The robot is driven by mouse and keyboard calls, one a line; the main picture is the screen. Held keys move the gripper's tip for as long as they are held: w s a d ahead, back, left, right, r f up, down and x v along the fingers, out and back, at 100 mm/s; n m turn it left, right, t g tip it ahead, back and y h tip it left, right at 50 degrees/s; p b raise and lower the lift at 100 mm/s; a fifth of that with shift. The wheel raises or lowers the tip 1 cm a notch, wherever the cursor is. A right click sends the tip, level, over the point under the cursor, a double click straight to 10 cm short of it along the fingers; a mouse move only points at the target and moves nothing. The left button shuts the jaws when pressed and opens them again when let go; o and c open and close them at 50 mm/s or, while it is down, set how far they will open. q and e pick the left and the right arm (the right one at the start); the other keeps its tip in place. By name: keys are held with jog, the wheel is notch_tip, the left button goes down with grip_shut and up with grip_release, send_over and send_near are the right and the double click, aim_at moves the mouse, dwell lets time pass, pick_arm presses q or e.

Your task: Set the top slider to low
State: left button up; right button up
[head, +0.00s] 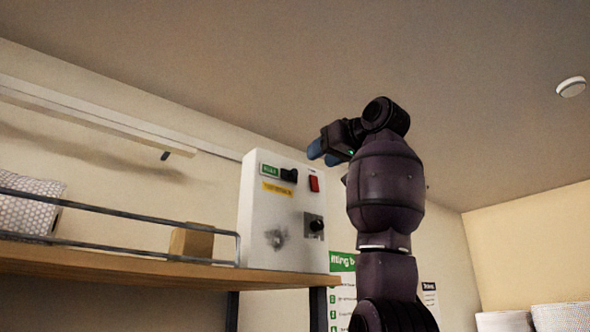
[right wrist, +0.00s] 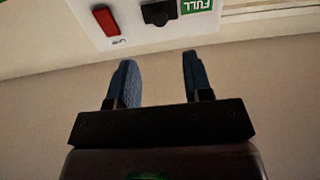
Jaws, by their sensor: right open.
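A white control box (head: 268,212) stands at the right end of a wooden shelf. Near its top a black slider knob (head: 289,175) sits just right of a green label (head: 269,170). In the right wrist view the fingertips (right wrist: 154,58) are apart from the knob, with a gap visible. My left gripper is not in view.
A red switch (head: 314,184) is right of the slider, and a black knob on a grey plate (head: 316,225) is lower on the box. A metal rail (head: 120,213) runs along the shelf (head: 100,262). A cardboard box (head: 191,242) is left of the control box.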

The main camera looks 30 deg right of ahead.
aim_at(295, 171)
jog(key=w+p, duration=0.1)
jog(key=w, duration=0.4)
jog(key=w+p, duration=0.1)
jog(key=w, duration=0.2)
jog(key=shift+w+a+p, duration=0.35)
jog(key=shift+w+f, duration=0.15)
jog(key=shift+w, duration=0.5)
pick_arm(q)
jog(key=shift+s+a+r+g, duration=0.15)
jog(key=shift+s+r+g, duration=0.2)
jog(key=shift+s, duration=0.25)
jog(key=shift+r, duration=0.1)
pick_arm(e)
jog(key=shift+s, duration=0.1)
jog(key=shift+c, duration=0.4)
grip_shut()
jog(key=shift+a, duration=0.1)
